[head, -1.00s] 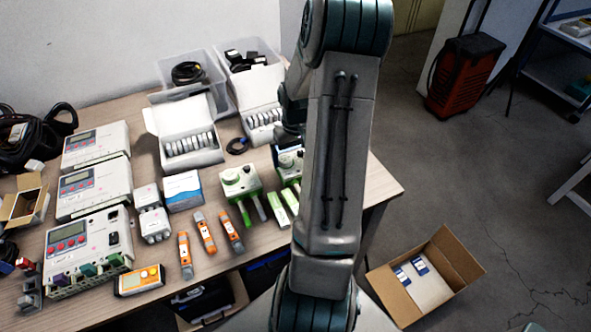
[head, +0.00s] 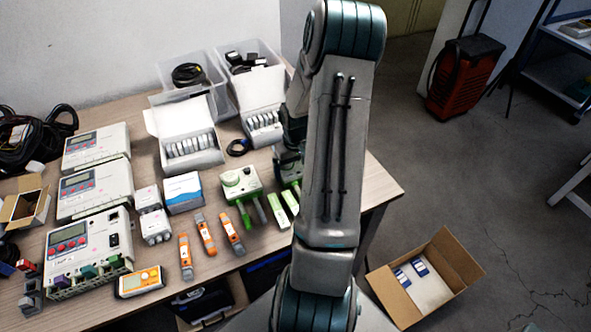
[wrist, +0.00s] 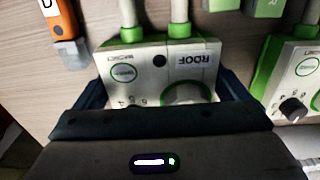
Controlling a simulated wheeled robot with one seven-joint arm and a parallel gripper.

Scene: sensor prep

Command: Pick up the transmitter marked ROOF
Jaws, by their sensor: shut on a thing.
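The transmitter marked ROOF (wrist: 150,70) is a pale box with green edges, a dark knob and two pale prongs. It fills the middle of the wrist view, its lettering upside down. My gripper (wrist: 163,88) has one dark finger on each side of it and is shut on it. In the head view the same transmitter (head: 291,172) shows only in part, behind my arm and under my gripper. Whether it touches the table is unclear. A similar green-edged transmitter (wrist: 298,78) lies apart to the right in the wrist view; in the head view it (head: 240,182) is left of my gripper.
Green-ended items (head: 277,209) lie between the two transmitters. Orange testers (head: 206,234) lie to the left, and another orange one (wrist: 60,20) is close by in the wrist view. White boxes (head: 190,150) stand behind. An open carton (head: 455,262) is on the floor at right.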

